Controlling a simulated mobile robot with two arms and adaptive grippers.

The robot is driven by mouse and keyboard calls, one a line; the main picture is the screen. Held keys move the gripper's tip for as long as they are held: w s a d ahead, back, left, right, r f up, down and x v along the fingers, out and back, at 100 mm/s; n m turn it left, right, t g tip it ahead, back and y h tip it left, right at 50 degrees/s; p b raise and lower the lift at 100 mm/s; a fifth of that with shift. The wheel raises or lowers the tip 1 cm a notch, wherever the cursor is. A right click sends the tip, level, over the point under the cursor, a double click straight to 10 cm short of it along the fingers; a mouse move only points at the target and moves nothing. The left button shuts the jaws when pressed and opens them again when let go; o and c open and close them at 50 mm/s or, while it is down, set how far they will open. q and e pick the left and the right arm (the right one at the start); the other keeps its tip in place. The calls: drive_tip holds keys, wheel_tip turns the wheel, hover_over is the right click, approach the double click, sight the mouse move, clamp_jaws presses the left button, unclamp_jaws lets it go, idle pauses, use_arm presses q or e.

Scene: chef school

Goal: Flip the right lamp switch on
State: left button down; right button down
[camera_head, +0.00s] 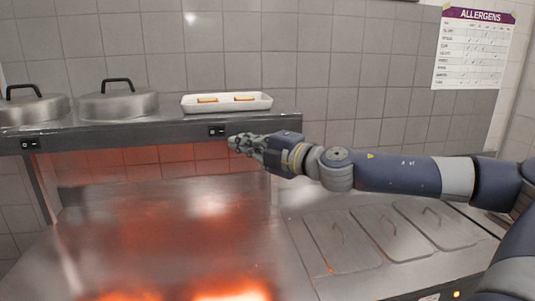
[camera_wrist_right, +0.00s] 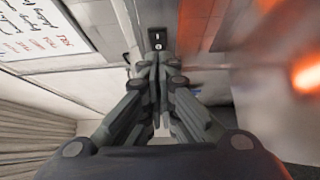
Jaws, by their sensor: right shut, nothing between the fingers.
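The right lamp switch (camera_head: 216,131) is a small black rocker on the front edge of the metal shelf (camera_head: 120,131). It also shows in the right wrist view (camera_wrist_right: 157,38), just beyond my fingertips. My right gripper (camera_head: 233,143) is shut and empty, its tips just right of and slightly below the switch in the head view. I cannot tell whether the tips touch it. A second, left switch (camera_head: 30,143) sits on the same shelf edge at the far left. Orange glow shows below the shelf. My left gripper is not in view.
On the shelf stand two metal lids (camera_head: 118,102) (camera_head: 33,108) with black handles and a white tray (camera_head: 228,109) with two pieces of food. Below is a metal counter (camera_head: 190,235), with covered pans (camera_head: 385,232) at right. An allergens poster (camera_head: 473,50) hangs on the wall.

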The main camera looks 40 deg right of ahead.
drive_tip(key=s+d+b, duration=0.2)
drive_tip(key=s+b, duration=0.2)
drive_tip(key=s, duration=0.2)
